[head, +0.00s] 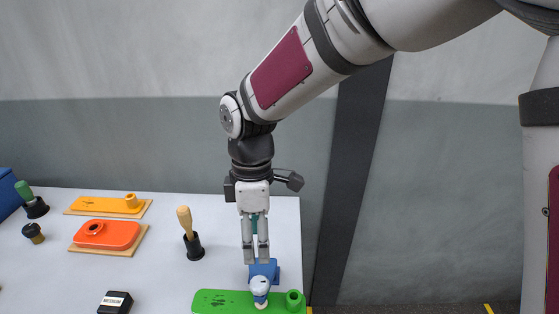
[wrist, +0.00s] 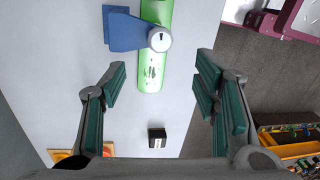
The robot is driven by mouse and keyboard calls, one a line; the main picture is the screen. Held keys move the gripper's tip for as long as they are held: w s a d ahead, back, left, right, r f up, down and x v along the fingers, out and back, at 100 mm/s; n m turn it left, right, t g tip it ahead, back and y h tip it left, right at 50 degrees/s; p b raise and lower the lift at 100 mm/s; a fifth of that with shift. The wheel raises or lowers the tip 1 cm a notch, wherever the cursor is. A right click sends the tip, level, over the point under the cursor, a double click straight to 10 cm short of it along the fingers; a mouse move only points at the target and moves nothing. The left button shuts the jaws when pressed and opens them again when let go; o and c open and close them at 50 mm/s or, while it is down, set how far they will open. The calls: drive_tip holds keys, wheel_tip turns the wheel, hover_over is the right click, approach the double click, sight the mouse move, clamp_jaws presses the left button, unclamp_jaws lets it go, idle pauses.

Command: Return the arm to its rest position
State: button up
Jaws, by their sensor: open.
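My gripper (head: 256,250) points down from my arm over the right part of the white table, above and behind a blue block-like thing (head: 266,268). In the wrist view my gripper (wrist: 162,92) is open, its two teal-padded fingers wide apart with nothing between the tips. The blue thing (wrist: 128,31), with a white round knob (wrist: 160,40), is beside or on a green board (wrist: 153,72). The green board (head: 222,302) also shows at the table's front right in the head view. Whether the fingers touch anything is not clear in the head view, but the wrist view shows them apart from it.
The white table (head: 155,205) also holds an orange-red board (head: 106,235), a yellow board (head: 105,206), a wooden-handled tool in a black holder (head: 190,236) and a black labelled block (head: 115,302). A maroon frame (wrist: 270,24) and a yellow-edged bin (wrist: 290,140) stand beyond the table edge.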

drive_tip(key=s+d+r+m+t, duration=0.1)
drive_tip(key=d+r+m+t, duration=0.1)
drive_tip(key=d+r+m, duration=0.45)
drive_tip(key=s+d+r+m+t, duration=0.1)
drive_tip(key=d+r+m, duration=0.25)
drive_tip(key=d, duration=0.65)
drive_tip(key=s+d+r+m+t, duration=0.3)
drive_tip(key=s+d+m, duration=0.7)
drive_tip(key=d, duration=0.1)
drive_tip(key=shift+r+t, duration=0.3)
drive_tip(key=shift+r, duration=0.1)
drive_tip(key=shift+a, duration=0.1)
